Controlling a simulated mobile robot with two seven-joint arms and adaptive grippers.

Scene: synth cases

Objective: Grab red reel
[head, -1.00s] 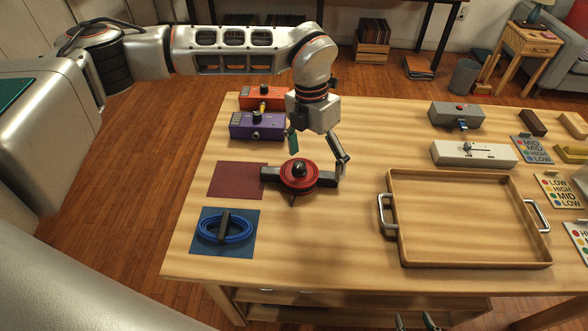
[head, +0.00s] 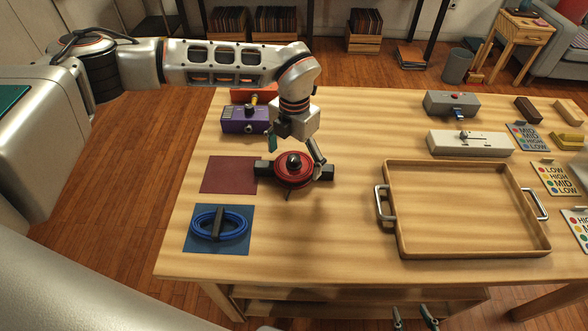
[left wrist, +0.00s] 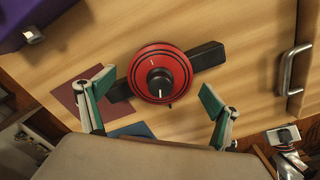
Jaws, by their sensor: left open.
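The red reel (head: 289,179) is a round disc with a black centre knob. A dark bar shows at either side of it, and it lies on the table beside the dark red mat. My left gripper (head: 294,152) is open above it, pointing down, with one finger toward each side. In the left wrist view the red reel (left wrist: 178,64) lies between and beyond the open, empty fingers of my left gripper (left wrist: 157,83). Two fingertips of my right gripper (head: 414,318) show apart at the bottom edge of the head view.
The dark red mat (head: 226,174) is bare. A blue mat (head: 240,242) holds a blue coil (head: 205,224). A purple box (head: 236,121) stands behind, and an empty wooden tray (head: 470,250) with metal handles is on the right. The table between reel and tray is clear.

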